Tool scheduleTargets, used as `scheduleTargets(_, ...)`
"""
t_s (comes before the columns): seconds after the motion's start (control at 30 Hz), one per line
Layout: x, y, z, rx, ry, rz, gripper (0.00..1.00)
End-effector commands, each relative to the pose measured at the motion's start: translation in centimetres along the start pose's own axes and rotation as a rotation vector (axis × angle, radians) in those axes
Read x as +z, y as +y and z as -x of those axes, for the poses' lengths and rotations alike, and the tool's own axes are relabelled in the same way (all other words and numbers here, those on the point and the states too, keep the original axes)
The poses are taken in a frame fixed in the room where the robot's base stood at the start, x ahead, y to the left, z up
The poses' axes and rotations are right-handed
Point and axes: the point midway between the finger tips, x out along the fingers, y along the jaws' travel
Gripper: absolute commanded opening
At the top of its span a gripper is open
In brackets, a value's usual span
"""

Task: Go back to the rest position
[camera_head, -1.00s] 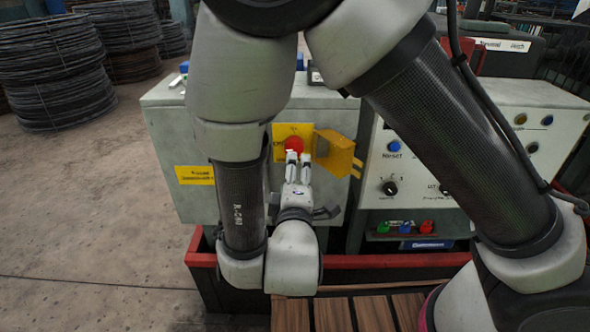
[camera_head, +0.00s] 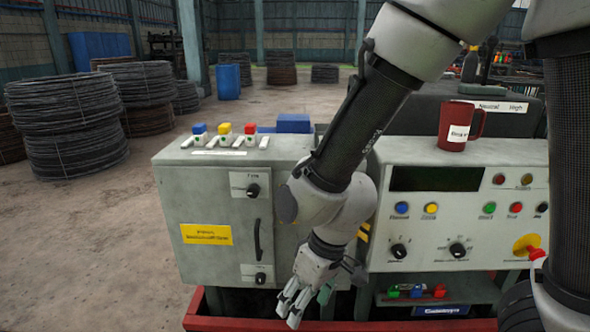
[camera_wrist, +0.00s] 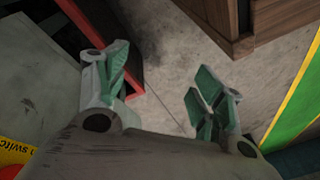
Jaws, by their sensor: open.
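My gripper (camera_head: 291,306) hangs in front of the left grey control cabinet (camera_head: 190,270), its fingers pointing down toward the red-edged base. In the wrist view its two green-padded fingers (camera_wrist: 160,88) are apart with nothing between them. The yellow switch plate with part of a red button (camera_wrist: 12,162) shows at the lower left corner of the wrist view, beside the gripper. In the head view my arm hides most of that plate; only a bit of the yellow flap (camera_head: 364,232) shows.
A red rail (camera_head: 240,325) runs below the cabinets. The right console (camera_head: 460,215) carries knobs and buttons, with a red mug (camera_head: 459,126) on top. Wire coils (camera_head: 65,125) stand on the open floor at left. The wrist view shows a brown wooden edge (camera_wrist: 215,22).

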Motion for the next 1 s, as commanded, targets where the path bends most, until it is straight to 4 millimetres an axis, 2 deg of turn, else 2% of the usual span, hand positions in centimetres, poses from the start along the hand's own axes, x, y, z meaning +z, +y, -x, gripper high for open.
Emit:
scheduleTargets(0.03, 0.9, 1.9, 3.2, -0.006, -0.024, -0.054, 0.68)
scheduleTargets(0.2, 6.7, 8.8, 12.9, 0.060, -0.100, -0.232, 0.68)
scheduleTargets(0.3, 10.8, 12.5, 18.1, 0.134, -0.082, -0.341, 0.68)
scheduleTargets(0.4, 14.5, 15.4, 22.6, 0.219, -0.005, -0.441, 0.68)
scheduleTargets(0.5, 17.2, 17.2, 26.2, 0.296, 0.125, -0.551, 0.68)
scheduleTargets(0.6, 19.2, 17.8, 28.6, 0.345, 0.223, -0.649, 0.68)
scheduleTargets(0.7, 20.5, 18.2, 29.7, 0.375, 0.269, -0.710, 0.68)
scheduleTargets(1.0, 21.1, 18.5, 29.9, 0.383, 0.274, -0.744, 0.68)
